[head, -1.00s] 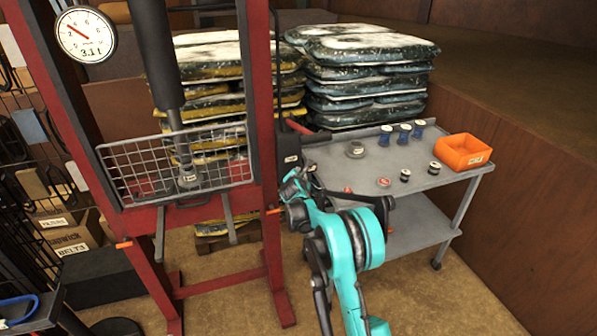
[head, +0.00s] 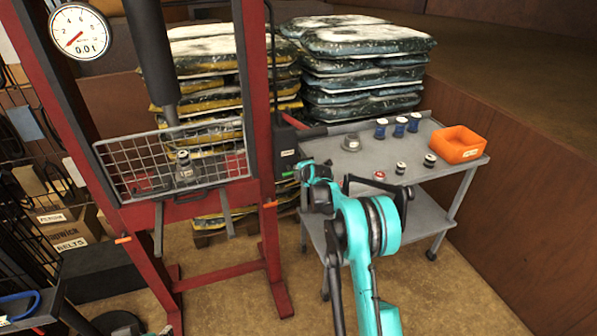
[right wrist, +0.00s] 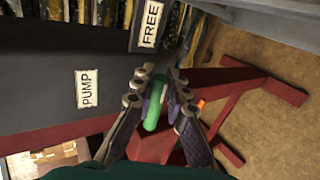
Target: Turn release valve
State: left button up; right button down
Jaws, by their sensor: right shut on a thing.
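My right gripper (head: 302,172) is at the right post of the red press frame, at the dark pump unit (head: 284,138). In the right wrist view, its two fingers (right wrist: 160,88) are closed around a green rounded handle (right wrist: 154,106), apparently the release valve. The fingers hide part of it. The dark panel behind bears a PUMP label (right wrist: 87,88) and a FREE label (right wrist: 150,24). My left gripper is not in view.
The red press (head: 262,90) holds a wire guard (head: 120,170) with a metal part (head: 184,166) behind it. A grey cart (head: 402,180) stands to the right with an orange bin (head: 458,145) and small cans. Stacked bags (head: 362,75) stand behind. Brown floor is open in front.

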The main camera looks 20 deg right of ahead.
dwell(0.5)
jog(key=c, duration=1.5)
grip_release()
jog(key=v, duration=1.2)
jog(key=shift+d, duration=0.2)
jog(key=shift+s, duration=0.1)
